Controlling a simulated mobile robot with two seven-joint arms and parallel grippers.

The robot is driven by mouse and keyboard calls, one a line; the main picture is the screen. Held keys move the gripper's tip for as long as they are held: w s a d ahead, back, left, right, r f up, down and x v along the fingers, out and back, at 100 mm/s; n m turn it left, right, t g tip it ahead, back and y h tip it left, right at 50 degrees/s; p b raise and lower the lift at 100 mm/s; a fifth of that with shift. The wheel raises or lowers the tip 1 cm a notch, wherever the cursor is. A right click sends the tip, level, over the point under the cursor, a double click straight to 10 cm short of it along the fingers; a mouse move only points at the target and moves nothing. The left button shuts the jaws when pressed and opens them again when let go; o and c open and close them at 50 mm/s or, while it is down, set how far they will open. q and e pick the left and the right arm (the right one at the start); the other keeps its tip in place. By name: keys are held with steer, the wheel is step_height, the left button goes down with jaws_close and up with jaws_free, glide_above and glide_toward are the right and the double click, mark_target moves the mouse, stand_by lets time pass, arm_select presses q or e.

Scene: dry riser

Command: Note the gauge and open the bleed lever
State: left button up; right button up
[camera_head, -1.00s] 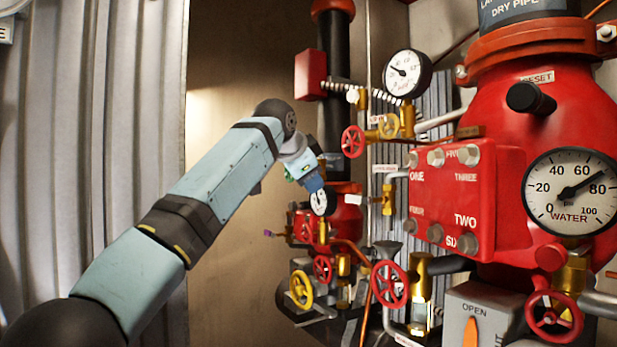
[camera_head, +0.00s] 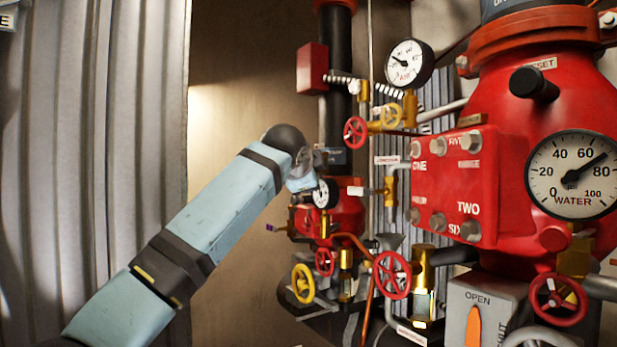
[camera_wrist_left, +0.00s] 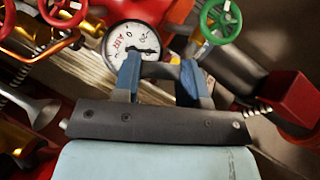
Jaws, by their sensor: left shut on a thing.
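The water gauge (camera_head: 573,174) faces me at the right; its needle stands between 60 and 80. The white air gauge (camera_head: 408,63) is higher up, its needle pointing to the upper left. A small white gauge (camera_head: 325,193) shows beside my left wrist. My left gripper (camera_wrist_left: 160,72) is shut on a short grey bar (camera_wrist_left: 160,70), seen between its blue fingers in the left wrist view, just in front of a gauge marked AIR (camera_wrist_left: 133,42). I cannot tell whether this bar is the bleed lever. My right gripper is out of view.
A red handwheel (camera_head: 392,275), a yellow handwheel (camera_head: 303,284) and brass valves crowd the pipework below the gripper. An orange lever (camera_head: 474,325) marked OPEN is at the bottom right. A green handwheel (camera_wrist_left: 218,18) is close to the fingers. Corrugated metal (camera_head: 90,150) fills the left.

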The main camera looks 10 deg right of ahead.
arm_select(q)
steer(key=shift+w+f+m+t, duration=0.1)
steer(key=shift+f+m+t, duration=0.05)
steer(key=shift+m+t, duration=0.2)
stand_by(0.3)
steer(key=o, duration=0.9)
